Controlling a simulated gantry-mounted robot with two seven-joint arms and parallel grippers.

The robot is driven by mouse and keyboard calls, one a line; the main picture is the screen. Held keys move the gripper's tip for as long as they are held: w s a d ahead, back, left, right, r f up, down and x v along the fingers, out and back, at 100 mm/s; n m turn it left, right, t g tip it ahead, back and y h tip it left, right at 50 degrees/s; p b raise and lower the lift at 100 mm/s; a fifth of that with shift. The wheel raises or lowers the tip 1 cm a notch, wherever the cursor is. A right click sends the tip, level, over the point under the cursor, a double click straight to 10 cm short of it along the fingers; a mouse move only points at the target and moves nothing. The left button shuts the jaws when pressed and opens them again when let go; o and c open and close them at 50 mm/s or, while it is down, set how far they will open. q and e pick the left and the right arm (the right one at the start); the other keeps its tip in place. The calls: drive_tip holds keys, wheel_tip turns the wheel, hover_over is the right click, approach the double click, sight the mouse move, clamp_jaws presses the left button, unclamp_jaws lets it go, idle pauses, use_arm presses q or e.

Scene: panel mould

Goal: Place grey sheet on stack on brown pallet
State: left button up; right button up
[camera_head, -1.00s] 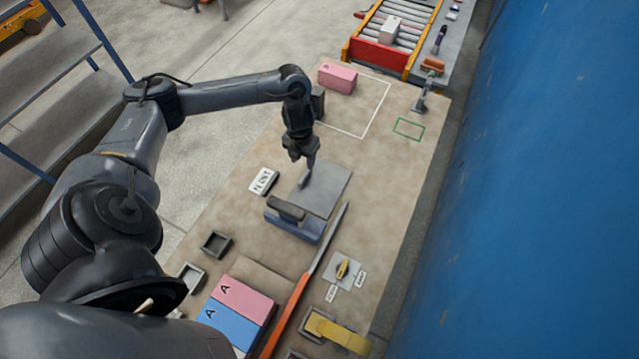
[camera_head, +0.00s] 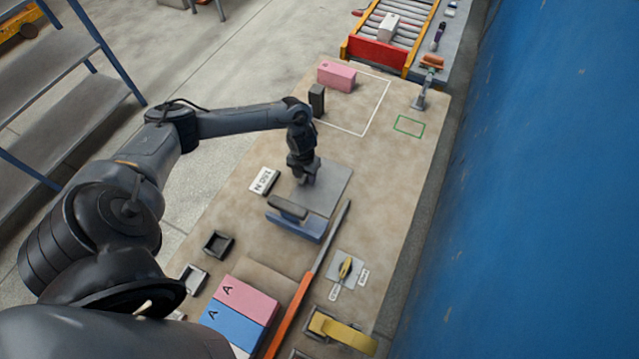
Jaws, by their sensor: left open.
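A flat grey sheet (camera_head: 332,184) lies in the middle of the bench, behind a blue block with a dark handle (camera_head: 297,223). My left gripper (camera_head: 304,181) points down over the left part of the sheet. Its jaws are open, small and dark; I cannot tell whether they touch the sheet. A brown board (camera_head: 281,279), likely the brown pallet, lies near the front. Pink (camera_head: 247,298) and blue (camera_head: 229,325) pieces marked "A" lie at its near side; part of this stack is hidden by my arm. My right gripper is not in view.
A long orange-handled tool (camera_head: 292,318) lies right of the board. A yellow-handled piece (camera_head: 342,333), a knob on a plate (camera_head: 346,268) and small dark trays (camera_head: 218,244) are nearby. A pink block (camera_head: 337,76) stands at the back. The bench's right side is mostly clear.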

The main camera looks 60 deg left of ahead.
use_arm(q)
drive_tip(key=shift+f, duration=0.15)
clamp_jaws()
idle(0.4)
